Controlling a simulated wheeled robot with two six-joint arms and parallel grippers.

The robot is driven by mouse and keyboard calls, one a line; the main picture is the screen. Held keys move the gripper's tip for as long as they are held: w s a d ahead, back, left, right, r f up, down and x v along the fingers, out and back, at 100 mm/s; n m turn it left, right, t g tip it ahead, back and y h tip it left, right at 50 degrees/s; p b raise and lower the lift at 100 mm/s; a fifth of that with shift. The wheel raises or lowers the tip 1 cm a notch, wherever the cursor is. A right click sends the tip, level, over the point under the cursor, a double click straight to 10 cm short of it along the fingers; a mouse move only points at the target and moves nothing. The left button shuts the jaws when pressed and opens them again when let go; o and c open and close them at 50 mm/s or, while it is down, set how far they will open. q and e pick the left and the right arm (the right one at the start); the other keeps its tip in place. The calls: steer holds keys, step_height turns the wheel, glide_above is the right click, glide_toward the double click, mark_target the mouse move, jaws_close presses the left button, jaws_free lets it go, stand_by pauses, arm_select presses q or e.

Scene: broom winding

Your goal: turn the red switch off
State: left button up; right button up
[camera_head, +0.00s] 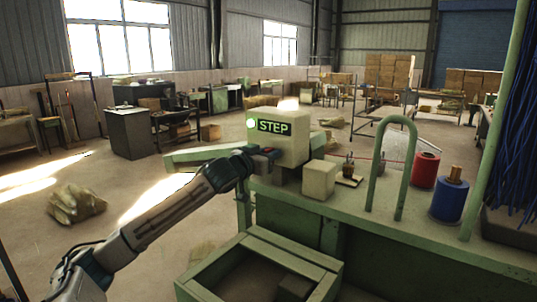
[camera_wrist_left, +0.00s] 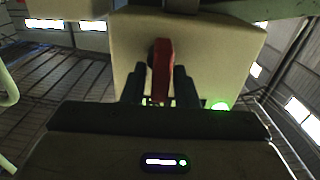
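The red switch (camera_wrist_left: 161,68) sits on a pale box-shaped housing (camera_head: 288,134) at the end of the green bench. In the head view only a bit of red shows at my left gripper (camera_head: 264,153). A green lamp (camera_head: 251,123) glows on the housing beside a lit STEP sign (camera_head: 273,126). The lamp also glows in the left wrist view (camera_wrist_left: 220,106). My right gripper is not in view.
The green bench (camera_head: 410,213) carries a small pale block (camera_head: 319,179), a bent green tube frame (camera_head: 374,165), a red spool (camera_head: 424,170) and a blue spool (camera_head: 449,200). An open green tray (camera_head: 215,285) stands below in front. Blue bristles (camera_head: 512,120) hang at the right.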

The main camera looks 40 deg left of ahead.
arm_select(q)
steer(key=shift+r, duration=0.1)
steer(key=m+p, duration=0.2)
steer(key=m, duration=0.2)
steer(key=shift+d+m+p, duration=0.3)
steer(key=shift+m+p, duration=0.1)
steer(key=shift+w+d+f+m+p, duration=0.2)
steer(key=shift+m+p, duration=0.65)
steer(key=shift+m, duration=1.3)
steer(key=shift+s+d+f+m+p, duration=0.25)
steer(key=shift+m+p, duration=0.65)
steer(key=shift+m, duration=1.3)
steer(key=shift+w+a+f+m+p, duration=0.25)
steer(key=shift+m+p, duration=0.6)
steer(key=shift+m, duration=1.3)
steer(key=shift+s+d, duration=0.1)
steer(key=shift+d, duration=0.05)
steer(key=shift+f, duration=0.1)
steer(key=o, duration=0.7)
steer(key=shift+s, duration=0.1)
